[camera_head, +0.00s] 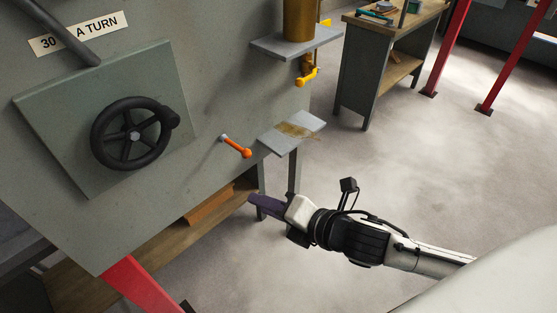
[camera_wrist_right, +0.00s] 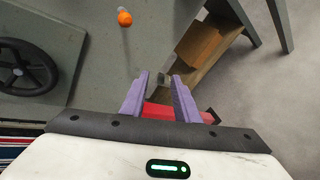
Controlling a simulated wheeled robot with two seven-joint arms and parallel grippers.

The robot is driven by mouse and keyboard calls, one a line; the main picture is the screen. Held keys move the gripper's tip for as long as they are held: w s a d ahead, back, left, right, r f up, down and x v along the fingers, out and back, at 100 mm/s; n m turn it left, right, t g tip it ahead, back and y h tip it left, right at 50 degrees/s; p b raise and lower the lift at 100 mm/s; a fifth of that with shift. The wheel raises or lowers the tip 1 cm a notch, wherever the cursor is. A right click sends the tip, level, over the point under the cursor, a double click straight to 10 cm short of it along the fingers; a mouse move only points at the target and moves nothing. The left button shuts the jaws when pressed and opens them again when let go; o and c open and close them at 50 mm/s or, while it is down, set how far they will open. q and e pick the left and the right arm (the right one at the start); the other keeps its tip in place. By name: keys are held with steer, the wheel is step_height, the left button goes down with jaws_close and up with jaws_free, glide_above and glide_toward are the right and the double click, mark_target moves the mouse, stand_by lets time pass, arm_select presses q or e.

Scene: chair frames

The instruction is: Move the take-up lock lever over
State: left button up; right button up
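A small orange lever (camera_head: 237,147), which looks like the lock lever, sticks out from the grey-green machine panel, angled down to the right from a pale pivot. In the right wrist view its orange end (camera_wrist_right: 124,18) shows near the top edge. My right gripper (camera_head: 252,204) is below and slightly right of the lever in the head view, apart from it. In the right wrist view its purple fingers (camera_wrist_right: 159,77) stand apart with nothing between them. My left gripper is not in view.
A black handwheel (camera_head: 134,134) sits on a square plate left of the lever. A small stained shelf (camera_head: 292,132) juts out to its right. A yellow lever (camera_head: 307,75) hangs under a higher shelf (camera_head: 290,44). A workbench (camera_head: 388,65) and red posts stand behind. Open floor lies right.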

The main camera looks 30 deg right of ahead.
mark_target(250, 156)
steer(key=w+d+r+n+t, duration=0.1)
steer(key=w+d+r+n, duration=0.2)
steer(key=r+n, duration=0.5)
steer(key=n, duration=0.5)
steer(key=shift+w+r, duration=0.15)
steer(key=shift+r, duration=0.25)
steer(key=x, duration=0.7)
steer(key=shift+d, duration=0.15)
steer(key=shift+c, duration=0.3)
steer(key=shift+f, duration=0.15)
steer(key=c, duration=0.5)
